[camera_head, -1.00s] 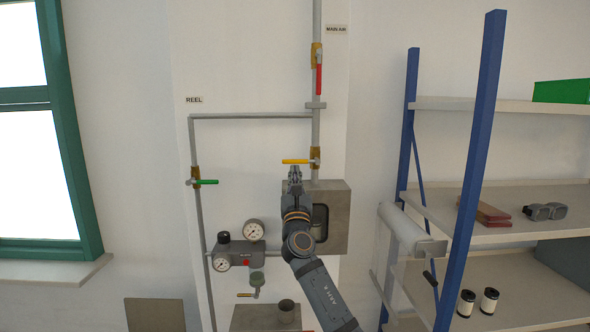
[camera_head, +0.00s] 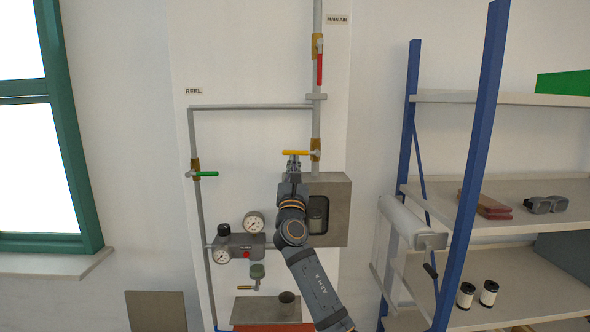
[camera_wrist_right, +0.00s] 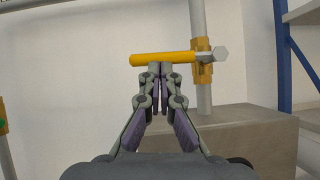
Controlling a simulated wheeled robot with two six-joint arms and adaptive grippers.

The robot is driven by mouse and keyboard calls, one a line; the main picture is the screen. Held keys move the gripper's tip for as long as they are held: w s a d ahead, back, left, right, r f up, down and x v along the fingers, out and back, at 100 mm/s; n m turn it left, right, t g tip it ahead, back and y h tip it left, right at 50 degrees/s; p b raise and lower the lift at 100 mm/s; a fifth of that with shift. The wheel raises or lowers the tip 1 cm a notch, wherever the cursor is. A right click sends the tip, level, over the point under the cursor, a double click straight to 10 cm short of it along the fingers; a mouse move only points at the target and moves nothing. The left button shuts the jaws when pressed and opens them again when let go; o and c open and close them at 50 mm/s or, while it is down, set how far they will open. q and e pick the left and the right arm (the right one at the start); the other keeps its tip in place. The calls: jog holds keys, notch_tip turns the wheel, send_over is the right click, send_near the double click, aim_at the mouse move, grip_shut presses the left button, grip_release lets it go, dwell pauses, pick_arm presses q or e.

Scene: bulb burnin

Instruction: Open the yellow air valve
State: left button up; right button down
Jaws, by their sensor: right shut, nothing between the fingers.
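The yellow valve handle (camera_head: 296,153) lies horizontal, pointing left, across the vertical grey pipe at its brass valve body (camera_head: 315,150). In the right wrist view the yellow handle (camera_wrist_right: 165,58) runs level just beyond my fingertips, with its valve body (camera_wrist_right: 203,72) to the right. My right gripper (camera_head: 293,162) is shut and empty, just below the handle's middle. In the wrist view its fingertips (camera_wrist_right: 157,68) meet close under the handle; I cannot tell whether they touch it. My left gripper is not in view.
A grey box (camera_head: 335,195) stands close behind my right gripper. A red-handled valve (camera_head: 319,68) is above, a green-handled valve (camera_head: 205,174) to the left, gauges (camera_head: 254,222) below left. A blue-posted shelf (camera_head: 478,150) stands at right.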

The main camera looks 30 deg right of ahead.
jog(key=shift+r+m, duration=0.1)
jog(key=shift+m, duration=0.2)
jog(key=m+g+h, duration=0.1)
jog(key=r+m+g+h+b, duration=0.1)
jog(key=m, duration=0.1)
jog(key=m+g+h+b, duration=0.1)
jog(key=m, duration=0.1)
jog(key=shift+w+a+r, duration=0.1)
jog(key=shift+a+r, duration=0.15)
jog(key=shift+r, duration=0.15)
jog(key=m+g, duration=0.1)
jog(key=r+m+g+h+b, duration=0.1)
jog(key=m, duration=0.1)
jog(key=shift+r, duration=0.15)
notch_tip(320, 180, up, 6)
jog(key=m+g+y+p, duration=0.25)
jog(key=m+g, duration=0.45)
jog(key=m, duration=0.6)
send_over(292, 153)
jog(key=s+d, duration=0.2)
jog(key=s, duration=0.2)
jog(key=shift+w+d+r+h+p, duration=0.1)
jog(key=shift+d+h+p, duration=0.25)
jog(key=shift+h+p, duration=0.15)
jog(key=shift+d, duration=0.1)
